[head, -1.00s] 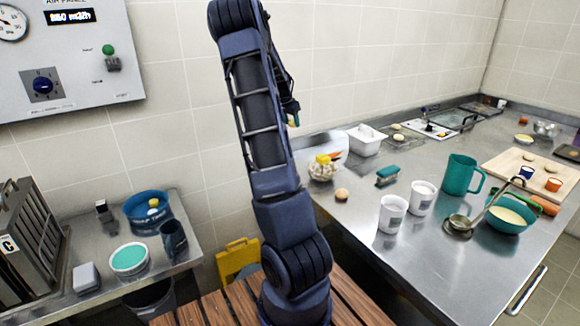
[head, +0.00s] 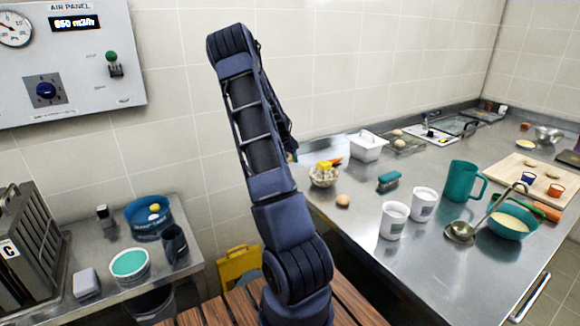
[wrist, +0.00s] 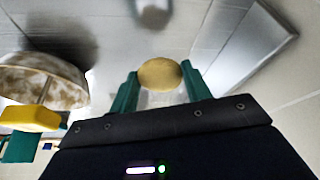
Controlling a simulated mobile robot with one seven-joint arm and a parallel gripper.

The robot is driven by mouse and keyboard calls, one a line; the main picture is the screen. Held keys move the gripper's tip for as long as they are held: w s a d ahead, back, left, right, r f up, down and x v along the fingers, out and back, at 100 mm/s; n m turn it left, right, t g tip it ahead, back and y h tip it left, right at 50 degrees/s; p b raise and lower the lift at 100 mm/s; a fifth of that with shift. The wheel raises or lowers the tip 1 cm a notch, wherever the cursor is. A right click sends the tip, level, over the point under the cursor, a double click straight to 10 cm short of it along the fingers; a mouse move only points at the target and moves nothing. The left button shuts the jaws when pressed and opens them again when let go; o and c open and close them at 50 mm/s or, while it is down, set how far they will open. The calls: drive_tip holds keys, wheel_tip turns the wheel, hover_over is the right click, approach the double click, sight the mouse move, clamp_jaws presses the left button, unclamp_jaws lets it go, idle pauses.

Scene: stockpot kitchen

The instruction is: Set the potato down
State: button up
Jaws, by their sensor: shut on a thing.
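My gripper (wrist: 158,80) shows in the wrist view with its two green fingers shut on a potato (wrist: 160,73), a yellow-brown oval. In the head view my arm hides most of the gripper, and only a small bit of the held potato (head: 291,157) seems to show at the arm's right edge. Whether the held potato touches anything below is not clear. A similar one (head: 343,200) lies on the steel counter (head: 345,222) in the head view.

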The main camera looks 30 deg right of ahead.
drive_tip(key=shift+f, duration=2.4)
drive_tip(key=o, duration=1)
drive_tip(key=shift+f, duration=0.1)
drive_tip(key=shift+c, duration=0.2)
